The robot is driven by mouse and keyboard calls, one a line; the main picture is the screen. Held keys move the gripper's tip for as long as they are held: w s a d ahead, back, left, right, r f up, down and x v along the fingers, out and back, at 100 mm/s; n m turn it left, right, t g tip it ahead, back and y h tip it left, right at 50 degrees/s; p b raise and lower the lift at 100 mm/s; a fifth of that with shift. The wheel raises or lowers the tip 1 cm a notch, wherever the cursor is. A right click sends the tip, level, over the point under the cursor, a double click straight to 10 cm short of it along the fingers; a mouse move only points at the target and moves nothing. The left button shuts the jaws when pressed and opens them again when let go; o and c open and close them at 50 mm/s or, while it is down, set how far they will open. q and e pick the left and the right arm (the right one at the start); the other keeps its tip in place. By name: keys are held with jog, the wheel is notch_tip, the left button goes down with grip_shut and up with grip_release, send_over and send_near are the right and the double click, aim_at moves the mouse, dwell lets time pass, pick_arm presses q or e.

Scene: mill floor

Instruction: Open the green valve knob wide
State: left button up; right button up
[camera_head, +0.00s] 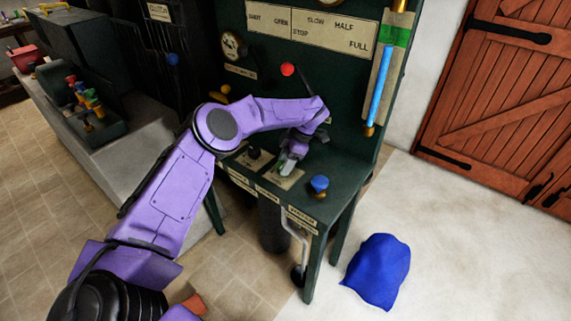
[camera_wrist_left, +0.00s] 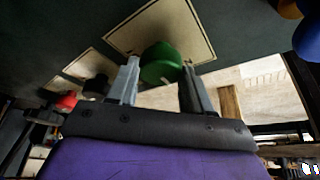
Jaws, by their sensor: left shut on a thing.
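The green valve knob (camera_wrist_left: 161,62) sits on a pale plate (camera_wrist_left: 190,25) in the left wrist view. My left gripper (camera_wrist_left: 158,75) has a finger on each side of the knob and is shut on it. In the head view my left gripper (camera_head: 288,164) reaches down to the green machine's ledge. There the knob is mostly hidden by the fingers, with only a bit of green showing. The knob's turn angle cannot be told. My right gripper is not in view.
A blue knob (camera_head: 319,184) stands right of my gripper and a black knob (camera_head: 254,153) left of it. A red knob (camera_head: 287,69) is on the panel above my arm. A crank handle (camera_head: 297,262) hangs below the ledge. A blue sack (camera_head: 378,271) lies on the floor.

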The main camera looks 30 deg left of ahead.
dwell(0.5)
pick_arm(q)
jog(key=o, duration=1)
jog(key=shift+o, duration=0.2)
jog(key=b+v, duration=0.1)
jog(key=v, duration=0.9)
jog(key=shift+w+r, duration=0.15)
jog(key=shift+r, duration=0.05)
jog(key=shift+d, duration=0.1)
